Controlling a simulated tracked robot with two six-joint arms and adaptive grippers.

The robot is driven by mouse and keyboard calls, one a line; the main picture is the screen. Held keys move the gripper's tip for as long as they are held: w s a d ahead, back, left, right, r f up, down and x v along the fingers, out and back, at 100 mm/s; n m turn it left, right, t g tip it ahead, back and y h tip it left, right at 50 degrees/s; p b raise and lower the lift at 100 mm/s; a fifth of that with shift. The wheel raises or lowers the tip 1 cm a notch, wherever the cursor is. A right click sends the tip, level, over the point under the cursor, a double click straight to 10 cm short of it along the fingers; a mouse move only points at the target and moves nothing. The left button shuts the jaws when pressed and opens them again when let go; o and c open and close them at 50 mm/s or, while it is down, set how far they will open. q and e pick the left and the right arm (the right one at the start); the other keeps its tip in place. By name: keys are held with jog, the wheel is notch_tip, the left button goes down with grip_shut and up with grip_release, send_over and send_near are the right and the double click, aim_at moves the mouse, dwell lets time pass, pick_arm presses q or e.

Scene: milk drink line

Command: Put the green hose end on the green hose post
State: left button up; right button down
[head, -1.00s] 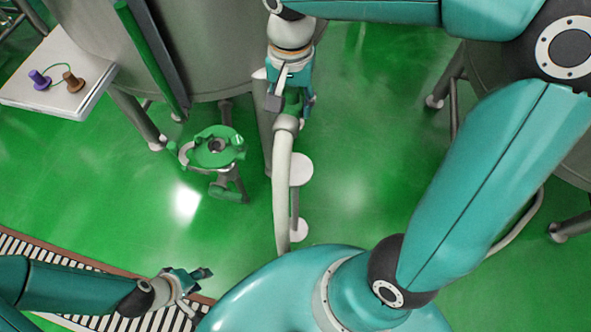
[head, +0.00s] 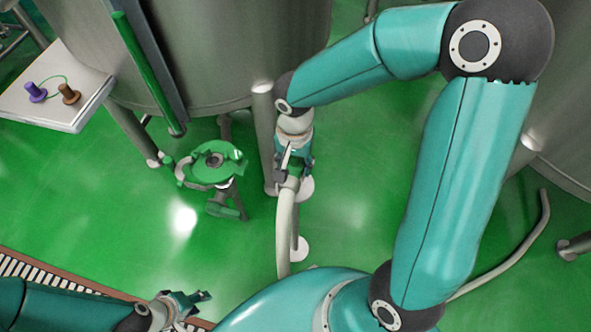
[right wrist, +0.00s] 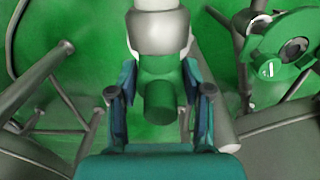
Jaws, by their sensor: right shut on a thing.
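My right gripper (head: 293,160) is shut on the green hose end (head: 292,182). In the right wrist view the green hose end (right wrist: 158,90) sits between the two fingers (right wrist: 160,100), with its pale collar and hose beyond it. The pale hose (head: 285,230) hangs down toward the bottom of the head view. The green fixture with a round dark centre (head: 222,163), which looks like the green hose post, stands left of the gripper and apart from it. It also shows in the right wrist view (right wrist: 277,35), upper right. My left gripper (head: 194,305) is open and empty at the lower left.
A tall grey tank (head: 220,60) stands behind the fixture, its legs close by. A white table (head: 20,100) with purple and brown pieces is at left. Green floor is clear below the fixture.

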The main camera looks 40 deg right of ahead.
aim_at(294, 172)
jog(key=shift+f, duration=1.55)
jog(key=shift+f+b, duration=0.15)
jog(key=shift+b, duration=0.25)
jog(key=c, duration=0.5)
grip_release()
jog(key=shift+r+p, duration=0.25)
jog(key=shift+p, duration=0.05)
notch_tip(294, 172, up, 12)
jog(key=shift+f+p, duration=0.1)
jog(key=shift+p, duration=0.9)
